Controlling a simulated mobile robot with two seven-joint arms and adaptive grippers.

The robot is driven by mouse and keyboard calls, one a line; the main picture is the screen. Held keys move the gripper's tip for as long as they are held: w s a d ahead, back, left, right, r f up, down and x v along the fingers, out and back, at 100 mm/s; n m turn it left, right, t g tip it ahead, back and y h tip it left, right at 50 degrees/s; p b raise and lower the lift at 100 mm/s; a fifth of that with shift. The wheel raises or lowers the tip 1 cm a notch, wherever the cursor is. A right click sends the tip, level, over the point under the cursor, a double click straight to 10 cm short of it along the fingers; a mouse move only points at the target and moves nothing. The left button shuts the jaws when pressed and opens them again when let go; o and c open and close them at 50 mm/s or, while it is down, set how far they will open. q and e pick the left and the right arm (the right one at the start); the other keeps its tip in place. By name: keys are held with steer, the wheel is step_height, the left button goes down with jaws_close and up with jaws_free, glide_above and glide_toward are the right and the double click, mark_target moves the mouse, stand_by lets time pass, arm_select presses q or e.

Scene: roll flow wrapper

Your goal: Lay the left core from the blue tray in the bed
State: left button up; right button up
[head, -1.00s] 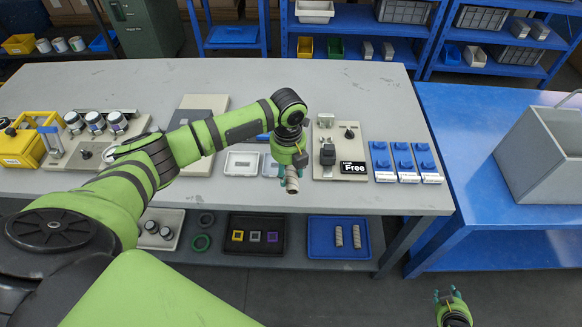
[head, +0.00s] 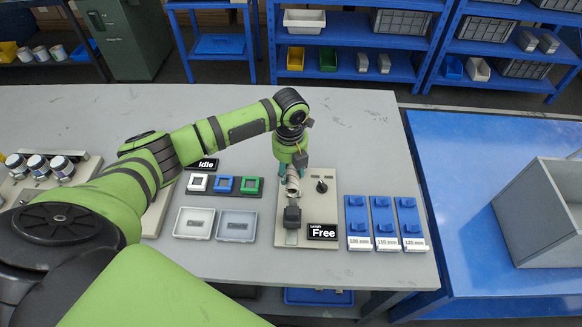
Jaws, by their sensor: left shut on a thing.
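My left gripper (head: 292,176) is shut on a beige cardboard core (head: 293,187). It holds the core over the back left part of a beige station board (head: 326,209), which bears a dark block, a black knob and a "Free" sign. The gripper and core hide that part of the board, so I cannot make out the bed or tell whether the core touches it. The blue tray (head: 318,298) shows only in part below the table's front edge; its contents are mostly hidden. My right gripper is out of view.
Blue length holders (head: 384,222) stand right of the board. Two shallow trays (head: 236,225) and a rack of white, blue and green squares (head: 224,185) lie to its left. A grey bin (head: 540,215) stands on the blue table. The grey table behind is clear.

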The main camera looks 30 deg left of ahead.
arm_select(q)
steer(key=shift+w+f, duration=0.25)
steer(key=shift+w, duration=0.4)
steer(key=shift+f+b, duration=0.15)
steer(key=shift+b, duration=0.15)
steer(key=shift+s+f+b, duration=0.35)
steer(key=shift+f+b, duration=0.05)
steer(key=shift+b, duration=0.15)
step_height(320, 180, down, 4)
steer(key=b, duration=0.4)
steer(key=shift+w+f, duration=0.1)
steer(key=shift+w, duration=0.05)
steer(key=shift+f, duration=0.4)
steer(key=o, duration=1)
steer(key=shift+o, duration=0.2)
